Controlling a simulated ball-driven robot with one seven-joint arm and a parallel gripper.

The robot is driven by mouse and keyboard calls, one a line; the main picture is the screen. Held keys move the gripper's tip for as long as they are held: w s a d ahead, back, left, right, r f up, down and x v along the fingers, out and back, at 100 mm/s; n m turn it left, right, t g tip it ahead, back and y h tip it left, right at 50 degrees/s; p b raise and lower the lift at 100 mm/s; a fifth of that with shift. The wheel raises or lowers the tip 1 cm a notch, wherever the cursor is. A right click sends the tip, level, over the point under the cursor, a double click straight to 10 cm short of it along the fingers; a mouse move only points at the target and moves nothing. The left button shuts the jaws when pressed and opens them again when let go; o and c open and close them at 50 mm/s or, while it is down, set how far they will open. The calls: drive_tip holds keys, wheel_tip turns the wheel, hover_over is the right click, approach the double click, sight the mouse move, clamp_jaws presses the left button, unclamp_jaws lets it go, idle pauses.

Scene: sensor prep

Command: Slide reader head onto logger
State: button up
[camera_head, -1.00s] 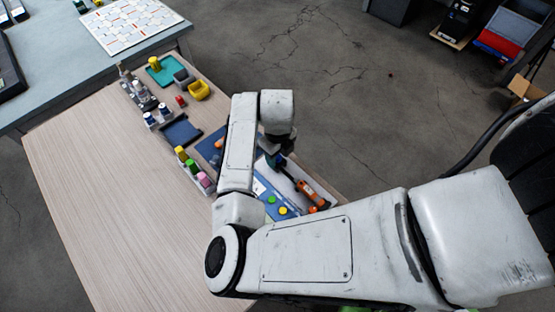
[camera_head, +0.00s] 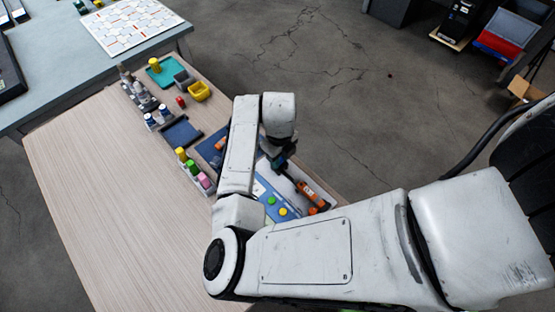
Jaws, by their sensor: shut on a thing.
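My gripper (camera_head: 279,161) points down below the pale wrist, low over the blue work area at the table's right side. It is shut on a small dark piece that I take to be the reader head; the arm and fingers hide most of it. I cannot pick out the logger for certain. An orange and black tool-like device (camera_head: 309,193) lies just right of and nearer than the gripper.
A rack with yellow, green and pink-capped vials (camera_head: 194,172) stands left of my forearm. A dark blue tray (camera_head: 181,132), bottles (camera_head: 156,118), a yellow bin (camera_head: 199,91) and a teal tray (camera_head: 163,75) lie farther back. The table's left part (camera_head: 110,180) is clear.

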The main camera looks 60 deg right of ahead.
drive_tip(key=shift+s+a, duration=0.2)
drive_tip(key=shift+s, duration=0.35)
drive_tip(key=shift+s+a+p, duration=0.2)
drive_tip(key=shift+s+p, duration=0.25)
drive_tip(key=shift+s, duration=0.2)
drive_tip(key=shift+s+a, duration=0.15)
drive_tip(key=shift+s, duration=0.5)
drive_tip(key=shift+s+a+p, duration=0.15)
drive_tip(key=shift+s+p, duration=0.1)
drive_tip(key=shift+s, duration=0.25)
drive_tip(key=shift+s+a+p, duration=0.15)
drive_tip(key=shift+s+p, duration=0.1)
drive_tip(key=shift+s, duration=0.25)
drive_tip(key=o, duration=0.7)
drive_tip(key=shift+r, duration=0.15)
